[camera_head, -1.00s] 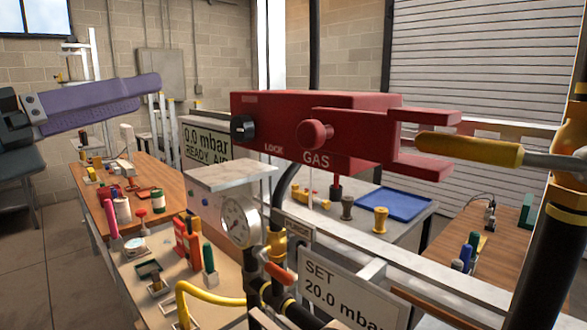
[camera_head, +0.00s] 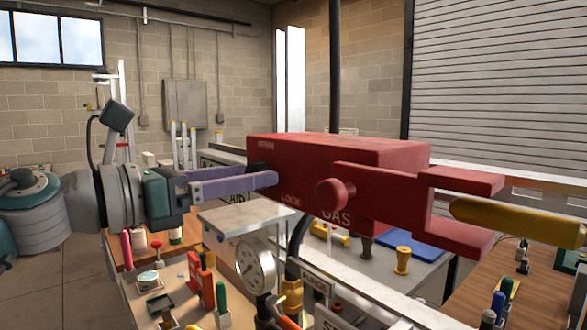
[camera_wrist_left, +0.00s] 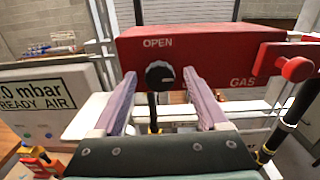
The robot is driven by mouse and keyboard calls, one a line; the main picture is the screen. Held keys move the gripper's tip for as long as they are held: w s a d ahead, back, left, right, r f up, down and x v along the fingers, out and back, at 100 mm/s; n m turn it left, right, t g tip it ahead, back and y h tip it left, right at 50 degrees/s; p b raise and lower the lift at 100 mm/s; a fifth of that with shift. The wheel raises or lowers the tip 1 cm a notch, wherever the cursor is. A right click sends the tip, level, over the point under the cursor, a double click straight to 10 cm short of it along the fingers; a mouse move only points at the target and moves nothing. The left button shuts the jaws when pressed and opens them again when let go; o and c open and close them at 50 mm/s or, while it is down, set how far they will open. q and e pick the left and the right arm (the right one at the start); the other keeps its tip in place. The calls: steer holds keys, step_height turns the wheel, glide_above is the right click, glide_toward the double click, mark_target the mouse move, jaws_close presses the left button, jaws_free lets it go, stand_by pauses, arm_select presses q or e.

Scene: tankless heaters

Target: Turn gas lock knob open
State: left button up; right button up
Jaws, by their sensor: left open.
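The red gas lock box (camera_head: 340,155) hangs in front of me, with LOCK and GAS lettering on its face. In the left wrist view the box (camera_wrist_left: 215,48) shows the word OPEN above a round black knob (camera_wrist_left: 159,74) with a pale mark. In the head view the knob is mostly hidden behind the fingers. My left gripper (camera_head: 274,179) comes in from the left with its purple fingers at the box's left part. In the wrist view the open fingers (camera_wrist_left: 160,82) stand either side of the knob; I cannot tell whether they touch it. My right gripper is out of view.
A red round knob (camera_head: 335,195) sticks out to the right on the box. A yellow handle (camera_head: 505,221) lies at its right-hand fork. A pressure gauge (camera_head: 256,265) and a white plate (camera_head: 245,218) are below. Crowded workbenches stand behind.

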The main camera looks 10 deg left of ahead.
arm_select(q)
jaws_close()
stand_by(0.7)
